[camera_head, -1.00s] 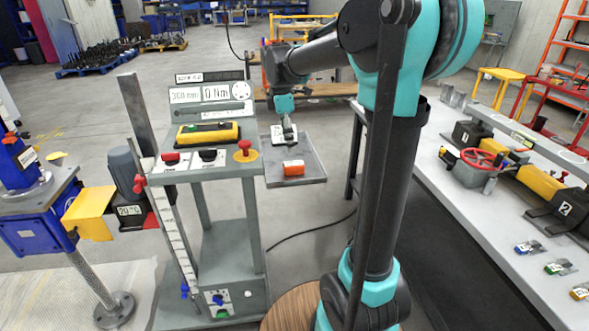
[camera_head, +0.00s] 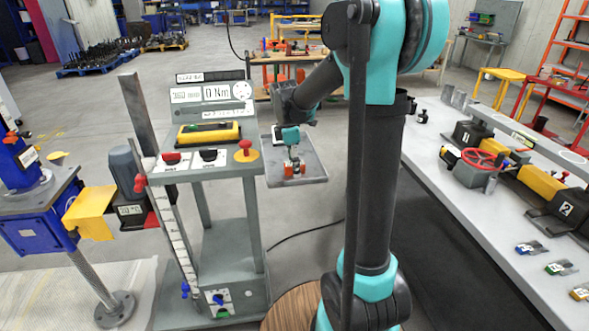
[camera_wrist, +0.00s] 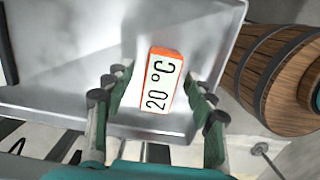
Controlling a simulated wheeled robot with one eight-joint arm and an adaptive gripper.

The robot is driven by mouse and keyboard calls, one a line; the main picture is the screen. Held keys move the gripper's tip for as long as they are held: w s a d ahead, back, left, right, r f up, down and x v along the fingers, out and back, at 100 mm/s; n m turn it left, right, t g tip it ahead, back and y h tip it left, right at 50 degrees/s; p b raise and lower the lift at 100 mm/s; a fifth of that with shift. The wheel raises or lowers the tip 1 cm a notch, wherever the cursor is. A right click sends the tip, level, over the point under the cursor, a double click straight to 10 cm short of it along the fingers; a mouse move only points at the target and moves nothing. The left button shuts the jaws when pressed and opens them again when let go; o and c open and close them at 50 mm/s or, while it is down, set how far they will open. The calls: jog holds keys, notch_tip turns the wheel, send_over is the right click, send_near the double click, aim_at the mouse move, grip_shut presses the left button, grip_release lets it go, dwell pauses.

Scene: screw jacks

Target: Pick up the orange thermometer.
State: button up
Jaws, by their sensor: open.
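The orange thermometer (camera_wrist: 160,80) lies on a grey metal tray (camera_wrist: 55,70), its white face reading "20 °C" in the wrist view. In the head view the thermometer (camera_head: 289,170) is mostly hidden behind my gripper (camera_head: 293,165), with orange showing at the fingers. In the wrist view my gripper (camera_wrist: 155,110) is open, with one finger on each side of the thermometer's lower part. A gap shows between the fingers and the thermometer. The tray (camera_head: 310,178) is fixed at the right side of the grey console.
The grey console (camera_head: 208,160) with buttons and a yellow-black device (camera_head: 209,132) stands left of the tray. A long workbench (camera_head: 460,200) with valves runs along the right.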

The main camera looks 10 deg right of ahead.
grip_shut()
dwell(0.3)
jog(key=shift+r, duration=0.2)
